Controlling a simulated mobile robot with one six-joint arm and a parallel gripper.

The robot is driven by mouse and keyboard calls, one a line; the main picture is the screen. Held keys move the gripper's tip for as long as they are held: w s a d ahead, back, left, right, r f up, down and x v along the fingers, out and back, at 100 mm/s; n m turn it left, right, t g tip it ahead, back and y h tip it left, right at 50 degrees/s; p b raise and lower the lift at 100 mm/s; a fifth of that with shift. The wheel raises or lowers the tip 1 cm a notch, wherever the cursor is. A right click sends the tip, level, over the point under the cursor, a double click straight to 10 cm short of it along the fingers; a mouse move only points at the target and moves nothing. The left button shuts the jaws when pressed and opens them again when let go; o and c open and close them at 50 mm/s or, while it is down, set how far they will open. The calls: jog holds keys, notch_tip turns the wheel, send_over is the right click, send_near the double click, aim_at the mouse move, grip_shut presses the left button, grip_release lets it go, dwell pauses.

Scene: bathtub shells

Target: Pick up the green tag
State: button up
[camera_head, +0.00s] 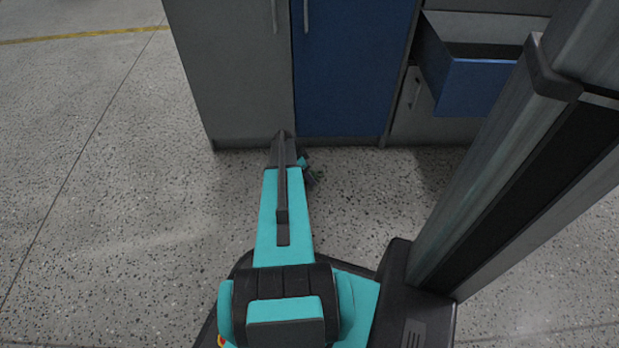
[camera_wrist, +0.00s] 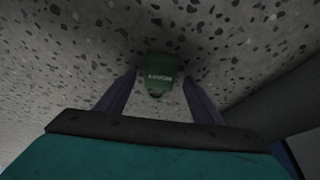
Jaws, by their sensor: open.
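The green tag (camera_wrist: 158,70) lies on the speckled floor in the wrist view, with small pale lettering on its face. My gripper (camera_wrist: 159,80) is open, with one dark finger to the left of the tag and one to the right. The tag sits between and slightly beyond the fingertips, with gaps showing on both sides. In the head view my gripper (camera_head: 312,177) is low near the floor, partly hidden by my arm. I cannot clearly make out the tag in that view.
A grey cabinet (camera_head: 230,75) and a blue door (camera_head: 350,70) stand just ahead of my arm. An open blue drawer (camera_head: 478,88) juts out at the upper right. The floor (camera_head: 110,190) to the left is clear, with a yellow line (camera_head: 80,35) farther back.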

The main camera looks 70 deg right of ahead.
dwell(0.5)
jog(key=c, duration=1.2)
jog(key=shift+r, duration=0.15)
jog(key=shift+r+p, duration=0.7)
jog(key=shift+r, duration=0.2)
jog(key=shift+a+r+p, duration=0.2)
jog(key=shift+r+p, duration=0.4)
jog(key=shift+r, duration=0.4)
jog(key=a+p, duration=0.1)
jog(key=a, duration=0.3)
jog(key=a+p, duration=0.1)
jog(key=a, duration=0.4)
jog(key=a+r+p, duration=0.1)
jog(key=a, duration=0.4)
jog(key=shift+w+a+p, duration=0.15)
jog(key=shift+w+p, duration=0.2)
jog(key=shift+p, duration=0.05)
jog(key=shift+w+a, duration=0.1)
jog(key=shift+a, duration=0.55)
